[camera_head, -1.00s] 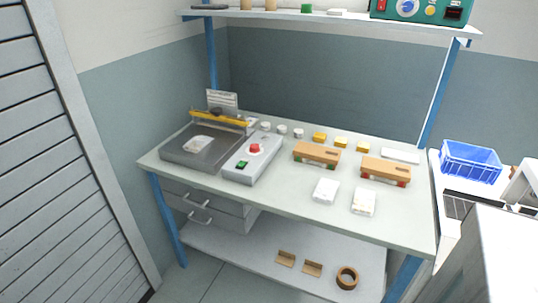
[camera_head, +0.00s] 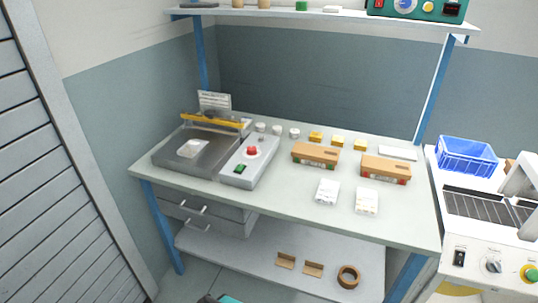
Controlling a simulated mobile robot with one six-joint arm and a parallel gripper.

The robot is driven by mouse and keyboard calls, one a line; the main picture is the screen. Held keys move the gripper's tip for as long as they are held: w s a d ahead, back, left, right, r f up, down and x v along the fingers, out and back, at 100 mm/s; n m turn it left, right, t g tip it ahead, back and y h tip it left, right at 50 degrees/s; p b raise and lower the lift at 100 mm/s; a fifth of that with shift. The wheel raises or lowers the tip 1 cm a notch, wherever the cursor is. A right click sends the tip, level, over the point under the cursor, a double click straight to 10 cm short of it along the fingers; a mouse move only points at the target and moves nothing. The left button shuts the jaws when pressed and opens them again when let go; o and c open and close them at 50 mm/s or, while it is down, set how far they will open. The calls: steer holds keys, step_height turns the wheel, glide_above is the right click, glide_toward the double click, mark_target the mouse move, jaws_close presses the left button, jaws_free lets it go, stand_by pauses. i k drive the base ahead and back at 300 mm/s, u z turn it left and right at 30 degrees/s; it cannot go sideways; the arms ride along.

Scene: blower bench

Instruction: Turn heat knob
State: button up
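One is a grey and dark knob (camera_head: 493,267) on the front panel of the white machine (camera_head: 470,238) at the right. It sits between a black switch (camera_head: 459,258) and a green button on a yellow ring (camera_head: 530,273). The other is a blue and white dial (camera_head: 405,5) on the teal unit (camera_head: 440,10) on the top shelf, cut by the upper edge. My gripper is not recognisable in view. A small dark and teal piece shows at the bottom edge, too cut off to identify.
The workbench (camera_head: 290,195) holds a sealer (camera_head: 200,150), a grey control box with red and green buttons (camera_head: 248,162), orange-brown boxes (camera_head: 385,169) and white packets (camera_head: 327,191). A louvred door (camera_head: 50,190) is at left.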

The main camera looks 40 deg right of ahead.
mark_target(251, 150)
steer(key=u, duration=0.6)
steer(key=k, duration=0.1)
steer(key=z, duration=1.75)
steer(key=k, duration=0.95)
steer(key=u, duration=0.15)
steer(key=i, duration=0.9)
steer(key=z, duration=0.05)
